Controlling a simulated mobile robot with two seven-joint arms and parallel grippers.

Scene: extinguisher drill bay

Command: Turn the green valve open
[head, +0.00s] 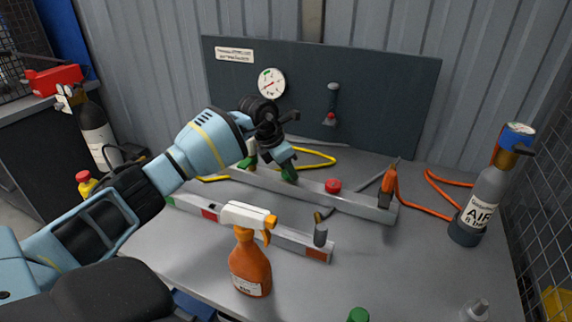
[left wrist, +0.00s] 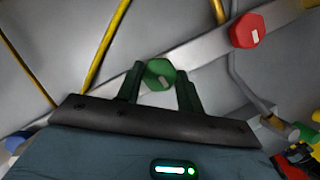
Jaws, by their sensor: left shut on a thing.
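The green valve (left wrist: 159,74) is a small faceted knob on a pale metal rail (left wrist: 205,45). In the left wrist view it sits between the two dark fingers of my left gripper (left wrist: 160,88), which is shut on it. In the head view my left gripper (head: 272,172) reaches down to the rail (head: 312,190) from the left, and its wrist and fingers hide most of the valve. I cannot tell the valve's turn angle. My right gripper is not in view.
A red knob (head: 333,185) is on the same rail, right of the green valve. An orange spray bottle (head: 250,265) stands in front, near a second rail (head: 290,241). Yellow and orange hoses lie behind and right. A grey air bottle (head: 480,208) stands at right.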

